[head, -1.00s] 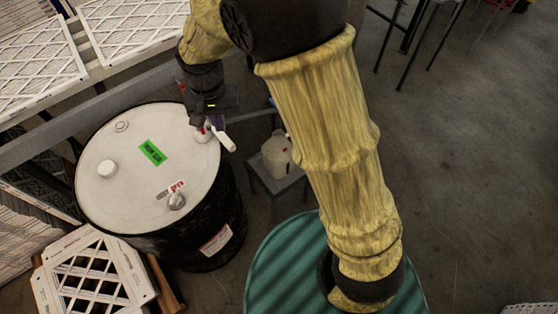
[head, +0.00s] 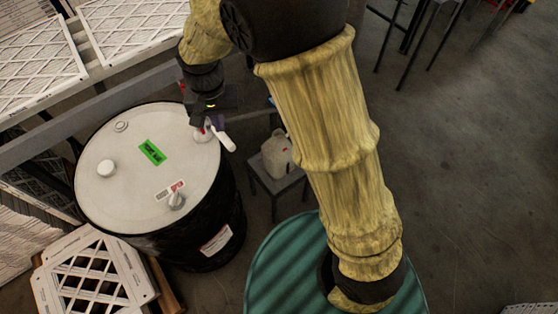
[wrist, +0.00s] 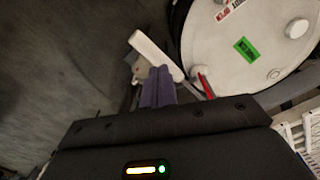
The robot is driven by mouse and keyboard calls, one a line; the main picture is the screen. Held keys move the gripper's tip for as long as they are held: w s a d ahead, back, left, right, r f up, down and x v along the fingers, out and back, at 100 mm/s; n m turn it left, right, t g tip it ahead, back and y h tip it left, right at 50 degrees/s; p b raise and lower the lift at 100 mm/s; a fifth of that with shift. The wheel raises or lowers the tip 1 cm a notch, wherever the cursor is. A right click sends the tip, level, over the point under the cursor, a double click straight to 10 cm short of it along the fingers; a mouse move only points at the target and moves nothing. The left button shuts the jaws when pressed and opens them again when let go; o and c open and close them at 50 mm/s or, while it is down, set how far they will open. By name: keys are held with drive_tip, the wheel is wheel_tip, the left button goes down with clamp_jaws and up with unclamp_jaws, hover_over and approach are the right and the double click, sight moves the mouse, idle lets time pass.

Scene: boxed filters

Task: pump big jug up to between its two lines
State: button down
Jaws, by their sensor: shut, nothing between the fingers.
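The big jug (head: 277,153) is a pale, translucent container on a small grey stool, right of a black drum (head: 228,220) with a white lid. Its lines and liquid level are too small to make out. A pump with a white spout or handle (head: 223,139) stands at the lid's right edge, its outer end pointing toward the jug. My gripper (head: 213,122) is at the top of the pump. In the wrist view its purple fingers (wrist: 157,88) are together, close to the white bar (wrist: 155,52). The jug is mostly hidden there.
A teal drum (head: 285,262) stands front right. Boxed filters (head: 40,60) fill the left, with a white crate-like filter (head: 95,275) below. Floor at right is open.

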sight(222, 135)
drive_tip(key=shift+f+b, duration=0.55)
drive_tip(key=shift+f, duration=0.5)
drive_tip(key=shift+f, duration=0.15)
drive_tip(key=shift+f+b, duration=0.7)
drive_tip(key=shift+f, duration=0.25)
drive_tip(key=shift+f+b, duration=0.75)
drive_tip(key=shift+f, duration=0.35)
drive_tip(key=shift+s+d+f+b, duration=0.1)
drive_tip(key=shift+f+b, duration=0.6)
drive_tip(key=shift+f, duration=0.45)
